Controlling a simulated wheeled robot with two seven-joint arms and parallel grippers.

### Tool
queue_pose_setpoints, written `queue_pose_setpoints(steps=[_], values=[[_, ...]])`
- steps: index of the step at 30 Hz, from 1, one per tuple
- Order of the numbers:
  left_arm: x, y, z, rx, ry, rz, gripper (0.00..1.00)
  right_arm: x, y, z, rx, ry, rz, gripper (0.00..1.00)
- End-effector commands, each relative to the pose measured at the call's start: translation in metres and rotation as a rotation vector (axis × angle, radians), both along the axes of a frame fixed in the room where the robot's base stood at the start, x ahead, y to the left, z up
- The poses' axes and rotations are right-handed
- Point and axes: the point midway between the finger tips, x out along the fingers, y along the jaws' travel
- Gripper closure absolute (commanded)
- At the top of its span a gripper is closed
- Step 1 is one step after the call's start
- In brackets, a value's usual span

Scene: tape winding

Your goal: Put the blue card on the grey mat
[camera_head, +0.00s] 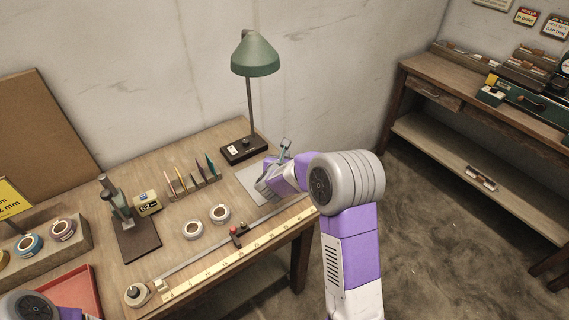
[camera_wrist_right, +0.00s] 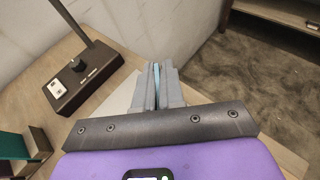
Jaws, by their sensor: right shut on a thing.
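My right gripper (camera_head: 267,186) is over the grey mat (camera_head: 254,194) at the right end of the bench. In the right wrist view its two grey fingers (camera_wrist_right: 157,88) are shut on the blue card (camera_wrist_right: 157,76), which shows as a thin upright strip between them. Part of the mat shows left of the fingers in that view (camera_wrist_right: 121,103). The gripper hides part of the mat, and I cannot tell whether the card touches it. My left gripper is out of the head view; only part of my left arm shows at the lower left.
A green lamp (camera_head: 255,55) on a black base (camera_head: 243,150) stands behind the mat. A rack of coloured cards (camera_head: 195,184) and two tape rolls (camera_head: 220,213) are to the left. A long ruler rail (camera_head: 215,262) runs along the front edge. The bench ends just right of the mat.

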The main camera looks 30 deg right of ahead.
Motion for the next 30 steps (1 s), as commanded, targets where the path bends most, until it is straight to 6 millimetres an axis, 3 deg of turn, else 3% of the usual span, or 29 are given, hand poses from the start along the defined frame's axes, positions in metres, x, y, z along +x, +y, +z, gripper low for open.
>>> queue_pose_setpoints(steps=[1, 4, 16, 18, 22, 30], values=[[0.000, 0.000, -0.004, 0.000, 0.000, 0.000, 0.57, 0.000, 0.000, -0.011, -0.001, 0.005, 0.001, 1.00], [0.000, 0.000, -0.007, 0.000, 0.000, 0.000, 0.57, 0.000, 0.000, -0.022, -0.001, 0.003, 0.001, 1.00], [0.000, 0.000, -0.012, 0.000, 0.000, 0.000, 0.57, 0.000, 0.000, -0.024, 0.000, 0.000, 0.000, 1.00], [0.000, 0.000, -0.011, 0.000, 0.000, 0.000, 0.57, 0.000, 0.000, -0.024, 0.000, 0.001, 0.000, 0.84], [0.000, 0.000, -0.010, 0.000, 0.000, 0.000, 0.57, 0.000, 0.000, -0.023, 0.000, 0.001, 0.000, 0.66], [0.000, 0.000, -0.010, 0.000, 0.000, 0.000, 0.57, 0.000, 0.000, -0.023, 0.000, 0.001, 0.001, 0.66]])
